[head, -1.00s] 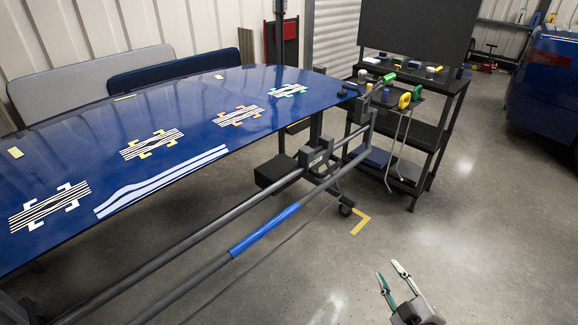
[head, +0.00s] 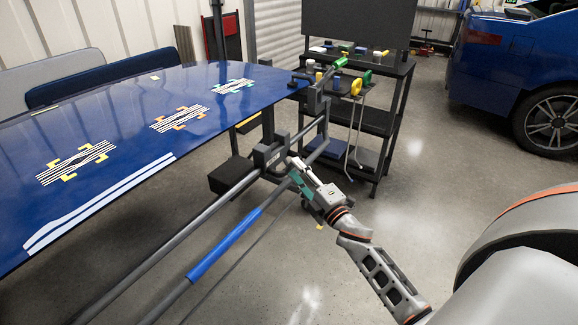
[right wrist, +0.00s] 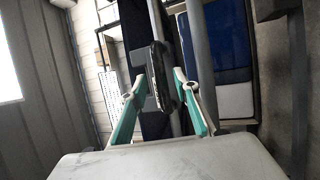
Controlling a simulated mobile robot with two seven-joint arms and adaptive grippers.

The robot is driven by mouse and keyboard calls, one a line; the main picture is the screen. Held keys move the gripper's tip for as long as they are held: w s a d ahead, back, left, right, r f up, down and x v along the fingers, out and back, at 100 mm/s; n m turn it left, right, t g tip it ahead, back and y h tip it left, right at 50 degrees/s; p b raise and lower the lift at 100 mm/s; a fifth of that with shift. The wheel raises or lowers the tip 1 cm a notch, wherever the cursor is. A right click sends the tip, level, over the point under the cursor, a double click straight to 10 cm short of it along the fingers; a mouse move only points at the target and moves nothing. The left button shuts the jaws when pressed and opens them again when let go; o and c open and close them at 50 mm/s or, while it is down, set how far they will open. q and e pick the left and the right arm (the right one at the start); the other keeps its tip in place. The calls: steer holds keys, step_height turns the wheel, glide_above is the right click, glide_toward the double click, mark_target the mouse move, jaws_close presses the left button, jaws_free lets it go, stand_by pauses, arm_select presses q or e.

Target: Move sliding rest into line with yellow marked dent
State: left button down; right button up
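The sliding rest (head: 268,156) is a dark grey block with an upright on the rail along the front of the blue panel. It stands well to the right of the yellow-marked dent (head: 75,163), roughly level with the teal-marked dent. My right gripper (head: 296,170) is beside the rest, on its near right side. In the right wrist view its teal-lined fingers (right wrist: 160,88) are apart, with a dark upright plate (right wrist: 160,75) between or just beyond them. I cannot tell whether they touch it. My left gripper is not in view.
The blue panel (head: 125,125) also has an orange-marked dent (head: 180,118), a teal-marked dent (head: 233,86) and white stripes (head: 95,205). A lower bar has a blue sleeve (head: 225,245). A tool cart (head: 375,120) stands behind the rail's far end. A blue car (head: 510,70) is at right.

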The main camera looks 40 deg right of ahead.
mark_target(292, 166)
steer(key=shift+w+r, duration=0.15)
steer(key=shift+w, duration=0.65)
steer(key=shift+w+r, duration=0.1)
steer(key=shift+w, duration=0.65)
steer(key=shift+c, duration=0.3)
jaws_close()
steer(key=shift+s+a, duration=0.1)
